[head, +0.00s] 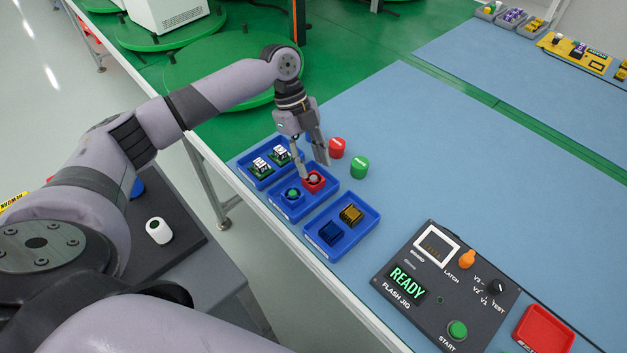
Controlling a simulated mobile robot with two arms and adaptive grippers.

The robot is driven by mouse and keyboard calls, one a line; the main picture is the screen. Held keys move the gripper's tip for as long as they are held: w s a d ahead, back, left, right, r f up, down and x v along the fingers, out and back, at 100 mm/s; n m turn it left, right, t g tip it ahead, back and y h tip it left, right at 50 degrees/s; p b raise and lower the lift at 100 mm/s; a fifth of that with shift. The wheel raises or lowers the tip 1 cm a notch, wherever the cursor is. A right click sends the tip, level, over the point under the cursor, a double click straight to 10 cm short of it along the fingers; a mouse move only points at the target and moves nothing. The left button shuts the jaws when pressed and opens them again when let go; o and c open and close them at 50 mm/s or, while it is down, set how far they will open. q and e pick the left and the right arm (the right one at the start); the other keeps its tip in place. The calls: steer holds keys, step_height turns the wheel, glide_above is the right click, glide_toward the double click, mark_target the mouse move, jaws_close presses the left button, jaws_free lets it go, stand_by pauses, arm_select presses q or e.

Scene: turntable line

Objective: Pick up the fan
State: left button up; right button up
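My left gripper (314,171) points down over the middle blue tray (287,211). Its two fingers are spread apart, with nothing visible between them. Just below the fingertips is a small red square part with a round grey centre (315,181), which looks like a fan. It sits in the right side of the tray, and I cannot tell whether a finger touches it. Beside it to the left is a similar small part with a green round centre (292,194). My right gripper is not in view.
A blue tray with small boards (282,154) stands behind, and one with a blue and a gold heatsink (351,214) in front. The flash jig (440,285) reads READY. The blue table top right of the cylinders is clear.

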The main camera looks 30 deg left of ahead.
mark_target(315, 179)
arm_select(q)
steer(key=x, duration=0.5)
steer(key=shift+a+f+p, duration=0.15)
steer(key=shift+a+p, duration=0.1)
steer(key=shift+p, duration=0.05)
steer(key=shift+c, duration=0.3)
steer(key=c, duration=0.7)
